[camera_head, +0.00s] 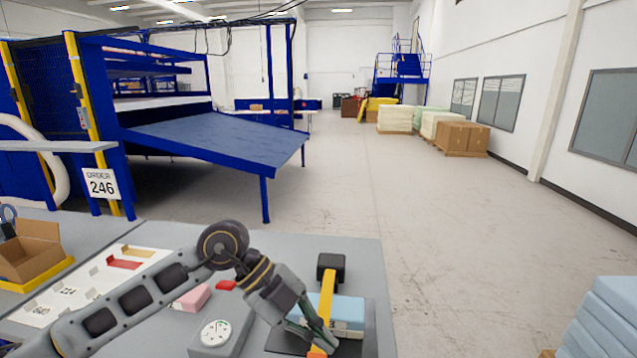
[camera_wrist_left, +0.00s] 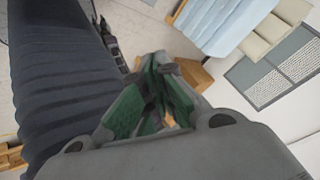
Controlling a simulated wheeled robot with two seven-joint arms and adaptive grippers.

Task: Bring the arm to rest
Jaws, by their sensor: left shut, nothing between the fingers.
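My left arm comes in from the left across the grey workbench (camera_head: 375,262). My left gripper (camera_head: 328,343) is shut and empty, low over the front of a press with a black base, a yellow lever (camera_head: 327,290) and a black block at its back. A light blue foam block (camera_head: 349,312) lies on the press, partly hidden by the lever and gripper. Whether the gripper touches the lever or foam I cannot tell. In the left wrist view the green-padded fingers (camera_wrist_left: 164,72) are close together. My right gripper is not in view.
A grey dial gauge box (camera_head: 216,338), a pink foam block (camera_head: 192,298) and a small red piece (camera_head: 226,285) lie beside the arm. A cardboard box (camera_head: 32,250) stands at left. Blue foam sheets (camera_head: 605,318) are stacked at lower right. The floor between is clear.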

